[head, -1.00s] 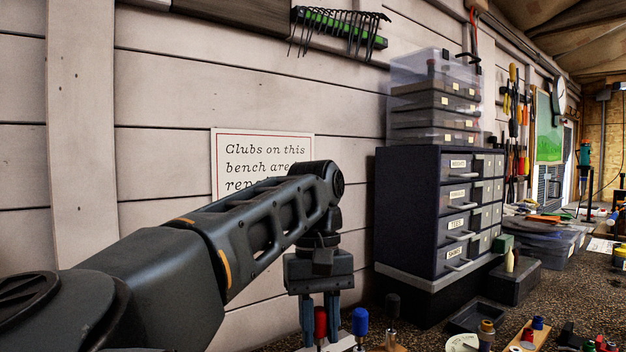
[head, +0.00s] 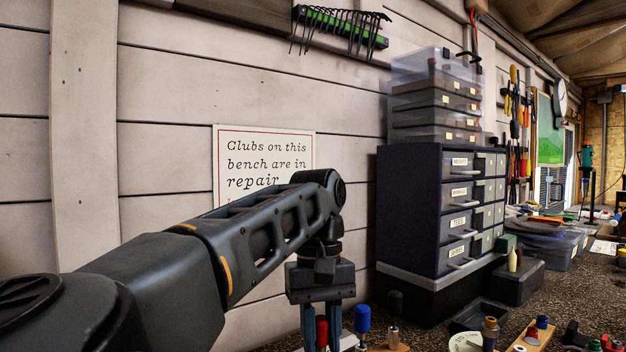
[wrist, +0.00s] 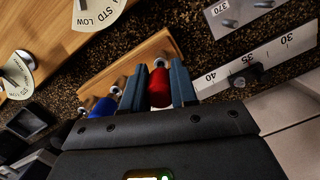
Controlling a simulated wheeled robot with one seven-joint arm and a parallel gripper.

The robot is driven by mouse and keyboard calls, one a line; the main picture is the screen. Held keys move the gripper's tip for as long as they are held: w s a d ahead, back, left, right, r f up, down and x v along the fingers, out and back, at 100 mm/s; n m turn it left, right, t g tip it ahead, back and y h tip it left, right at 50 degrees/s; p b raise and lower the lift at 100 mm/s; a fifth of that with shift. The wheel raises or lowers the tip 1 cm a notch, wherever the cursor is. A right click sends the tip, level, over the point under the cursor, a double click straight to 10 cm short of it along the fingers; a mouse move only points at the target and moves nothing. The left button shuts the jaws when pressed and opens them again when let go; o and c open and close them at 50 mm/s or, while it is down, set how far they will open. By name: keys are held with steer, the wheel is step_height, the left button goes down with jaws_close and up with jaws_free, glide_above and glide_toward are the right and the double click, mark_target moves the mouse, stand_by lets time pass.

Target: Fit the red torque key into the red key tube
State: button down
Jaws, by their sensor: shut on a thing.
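My gripper (wrist: 158,82) is shut on the red torque key (wrist: 159,90), its red handle between the two blue-grey fingers. In the head view my gripper (head: 321,330) points down, with the red handle (head: 321,333) between its fingers near the bottom edge. In the wrist view a wooden block (wrist: 155,48) with metal-ringed fittings lies just beyond the fingers. I cannot tell which fitting is the red key tube, or whether the key touches one.
A blue-handled key (head: 362,319) and a black-handled key (head: 394,303) stand upright just right of my gripper. A dark drawer cabinet (head: 410,205) stands behind them. A white number scale (wrist: 255,62) lies right of the fingers in the wrist view.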

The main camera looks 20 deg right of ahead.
steer(key=shift+f+b, duration=0.3)
steer(key=shift+b, duration=0.05)
steer(key=c, duration=0.8)
jaws_free()
